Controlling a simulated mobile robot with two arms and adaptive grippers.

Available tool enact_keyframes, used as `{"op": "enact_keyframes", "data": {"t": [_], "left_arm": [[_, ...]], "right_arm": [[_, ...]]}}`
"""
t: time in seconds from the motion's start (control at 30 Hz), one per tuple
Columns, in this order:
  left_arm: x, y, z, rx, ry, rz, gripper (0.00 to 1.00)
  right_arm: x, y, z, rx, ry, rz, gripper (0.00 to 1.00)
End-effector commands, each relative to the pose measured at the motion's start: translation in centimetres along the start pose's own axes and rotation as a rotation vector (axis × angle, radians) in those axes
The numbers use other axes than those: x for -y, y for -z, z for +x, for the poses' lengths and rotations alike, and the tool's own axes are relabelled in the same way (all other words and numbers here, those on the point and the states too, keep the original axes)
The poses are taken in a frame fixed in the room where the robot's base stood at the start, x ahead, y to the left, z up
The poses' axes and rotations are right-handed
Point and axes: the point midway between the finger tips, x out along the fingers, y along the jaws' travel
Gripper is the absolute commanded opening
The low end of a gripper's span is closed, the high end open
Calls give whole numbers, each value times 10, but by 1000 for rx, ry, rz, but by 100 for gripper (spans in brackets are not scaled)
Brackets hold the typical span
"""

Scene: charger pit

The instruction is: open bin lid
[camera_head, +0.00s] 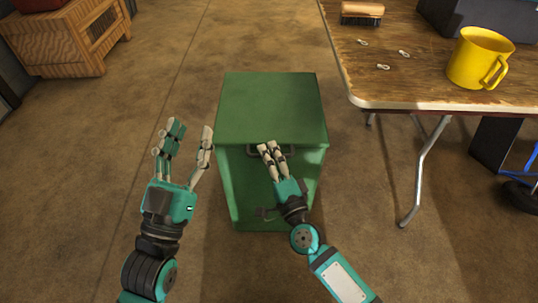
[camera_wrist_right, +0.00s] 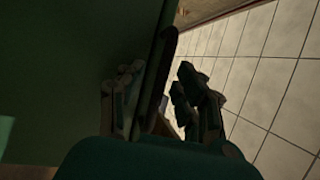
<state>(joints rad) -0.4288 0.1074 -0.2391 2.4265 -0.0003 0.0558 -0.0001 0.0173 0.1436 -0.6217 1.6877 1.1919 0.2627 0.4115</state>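A dark handle (camera_head: 287,153) sits at the lid's front edge, partly hidden by my right fingers. My right gripper (camera_head: 268,149) is at this handle. In the right wrist view my right gripper (camera_wrist_right: 160,95) has its fingers apart, on either side of a dark edge (camera_wrist_right: 163,60) that I cannot clearly identify.
A wooden table (camera_head: 430,105) stands to the right, with a yellow mug (camera_head: 474,58), a brush (camera_head: 362,12) and small metal pieces (camera_head: 383,67) on it. A wooden cabinet (camera_head: 55,40) is at the back left. The floor left of the bin is clear.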

Motion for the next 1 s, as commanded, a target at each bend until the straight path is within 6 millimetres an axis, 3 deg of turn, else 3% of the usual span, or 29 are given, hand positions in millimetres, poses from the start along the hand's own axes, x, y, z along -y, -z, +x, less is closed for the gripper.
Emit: {"op": "enact_keyframes", "data": {"t": [0.33, 0.6, 1.0], "left_arm": [[0, 1, 0, -8, -1, -1, 40], [0, 1, 0, -7, 0, -1, 40], [0, 1, 0, -6, 0, -1, 40]], "right_arm": [[0, 0, 4, 0, -1, 0, 34], [0, 0, 4, 0, -1, 0, 0], [-1, 0, 4, 1, -2, -1, 0]]}}
